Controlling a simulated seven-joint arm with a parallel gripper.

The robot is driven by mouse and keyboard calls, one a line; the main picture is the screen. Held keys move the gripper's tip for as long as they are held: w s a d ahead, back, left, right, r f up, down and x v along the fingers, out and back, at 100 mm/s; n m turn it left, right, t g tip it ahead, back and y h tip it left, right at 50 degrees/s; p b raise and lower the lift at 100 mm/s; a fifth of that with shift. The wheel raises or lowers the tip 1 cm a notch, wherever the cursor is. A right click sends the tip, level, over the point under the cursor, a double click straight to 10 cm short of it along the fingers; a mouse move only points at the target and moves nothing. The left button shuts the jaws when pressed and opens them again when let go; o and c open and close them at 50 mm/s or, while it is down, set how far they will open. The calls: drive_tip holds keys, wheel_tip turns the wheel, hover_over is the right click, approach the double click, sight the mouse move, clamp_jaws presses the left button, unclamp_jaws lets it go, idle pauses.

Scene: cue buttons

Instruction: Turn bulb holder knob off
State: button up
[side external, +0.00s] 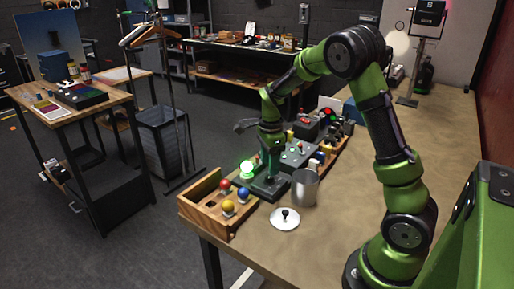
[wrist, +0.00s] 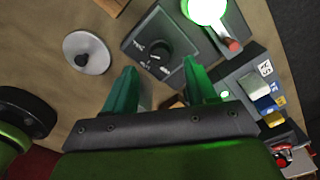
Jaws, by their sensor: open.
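The bulb holder is a dark grey box (wrist: 128,42) with a round black knob (wrist: 152,54) on its top, below the lit green bulb (wrist: 207,9) in the wrist view. In the side view the bulb (side external: 246,168) glows bright green, and the holder (side external: 268,190) is partly hidden by my gripper. My gripper (wrist: 160,82) is open, with its two green fingers apart and nothing between them. It points down over the holder, and in the wrist view the knob lies just beyond the fingertips, roughly centred between them. I cannot tell the exact height above the knob.
A wooden tray (side external: 210,222) with red, yellow and blue balls stands at the table's front left edge. A metal cup (side external: 305,188) and a white lid (side external: 285,219) are close to the holder. A grey switch box (side external: 298,154) lies behind it. The table's right side is clear.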

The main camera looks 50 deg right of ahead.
sight(269, 179)
drive_tip(key=shift+f, duration=2.1)
drive_tip(key=shift+c, duration=0.3)
drive_tip(key=c, duration=1)
